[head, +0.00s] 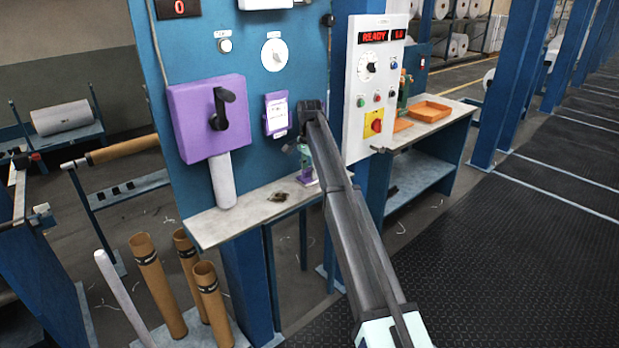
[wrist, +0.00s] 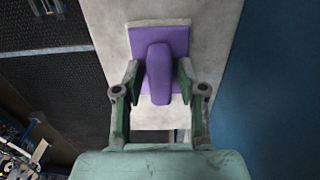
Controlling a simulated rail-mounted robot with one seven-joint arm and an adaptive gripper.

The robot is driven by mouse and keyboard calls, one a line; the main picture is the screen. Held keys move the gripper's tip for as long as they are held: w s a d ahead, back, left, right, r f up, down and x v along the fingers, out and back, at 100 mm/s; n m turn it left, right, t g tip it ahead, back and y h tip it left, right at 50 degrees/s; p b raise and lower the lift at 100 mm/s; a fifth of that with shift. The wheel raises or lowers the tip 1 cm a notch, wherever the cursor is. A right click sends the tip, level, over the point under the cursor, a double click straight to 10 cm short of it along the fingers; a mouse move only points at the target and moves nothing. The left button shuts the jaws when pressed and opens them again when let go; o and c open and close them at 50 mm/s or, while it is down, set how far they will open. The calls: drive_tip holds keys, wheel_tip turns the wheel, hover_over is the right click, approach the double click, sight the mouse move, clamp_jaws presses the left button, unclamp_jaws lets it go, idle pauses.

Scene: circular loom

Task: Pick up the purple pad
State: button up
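The purple pad (wrist: 177,42) is a flat purple block with a raised rounded grip in its middle, lying on a pale grey shelf in the wrist view. My gripper (wrist: 158,75) is above it with one finger on each side of the raised grip. A gap shows between the grip and each finger, so the fingers are open. In the head view my gripper (head: 304,150) is low over the shelf, and a small purple part of the pad (head: 306,179) shows under it; the rest is hidden.
The shelf (head: 235,226) runs along the blue panel, with a small dark object (head: 280,197) left of the pad. A purple box with a black lever (head: 200,125) and a purple-framed card (head: 277,113) are on the panel. A white control box (head: 368,90) is close to my arm's right.

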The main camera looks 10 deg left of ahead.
sight(309, 169)
clamp_jaws()
drive_tip(key=shift+r, duration=0.2)
wheel_tip(309, 169, up, 20)
drive_tip(key=b, duration=0.4)
drive_tip(key=shift+f, duration=0.15)
drive_tip(key=shift+c, duration=0.6)
unclamp_jaws()
clamp_jaws()
drive_tip(key=shift+a, duration=0.1)
